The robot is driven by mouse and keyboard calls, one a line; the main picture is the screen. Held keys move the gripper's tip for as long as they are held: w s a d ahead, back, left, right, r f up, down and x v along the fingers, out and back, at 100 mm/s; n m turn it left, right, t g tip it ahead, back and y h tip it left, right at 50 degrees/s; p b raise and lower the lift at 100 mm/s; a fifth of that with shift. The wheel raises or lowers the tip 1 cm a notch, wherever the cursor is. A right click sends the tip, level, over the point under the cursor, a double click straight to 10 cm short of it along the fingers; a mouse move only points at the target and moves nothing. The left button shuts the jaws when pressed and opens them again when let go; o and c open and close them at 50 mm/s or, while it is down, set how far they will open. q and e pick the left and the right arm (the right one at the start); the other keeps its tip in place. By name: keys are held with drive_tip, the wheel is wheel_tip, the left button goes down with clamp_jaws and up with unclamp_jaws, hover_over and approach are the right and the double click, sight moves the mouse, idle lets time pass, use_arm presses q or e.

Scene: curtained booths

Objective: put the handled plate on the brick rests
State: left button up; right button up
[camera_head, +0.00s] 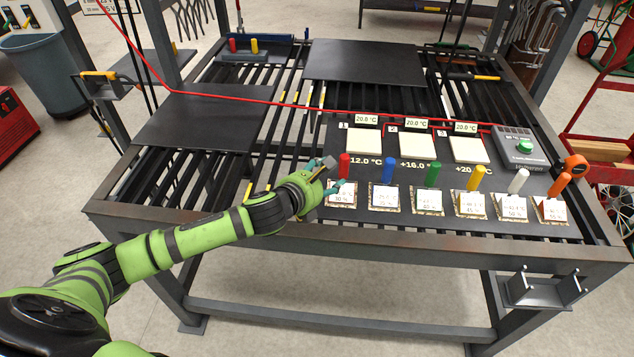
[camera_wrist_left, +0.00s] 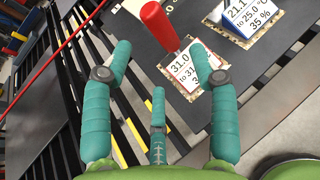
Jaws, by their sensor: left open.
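Several handled plates stand in a row along the front of the dark panel, each with an upright coloured handle and a white label. The plate with the red handle (camera_head: 344,166) is at the left end; it also shows in the left wrist view (camera_wrist_left: 160,27). Speckled, brick-like bases lie under the labels, such as the red one's (camera_head: 341,204). Three cream square pads (camera_head: 364,140) lie behind the row, under temperature displays. I cannot tell which pieces are the brick rests. My left gripper (camera_head: 327,176) is open beside the red handle, its teal fingers (camera_wrist_left: 161,58) spread toward it, apparently empty.
A grey box with a green button (camera_head: 517,146) stands at the right. Dark plates lie at the left (camera_head: 205,120) and back (camera_head: 365,62) of the slatted table. A thin red line crosses above it. An orange clamp-like part (camera_head: 576,165) is at the right edge.

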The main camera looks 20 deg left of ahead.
use_arm(q)
drive_tip(key=shift+v, duration=1.85)
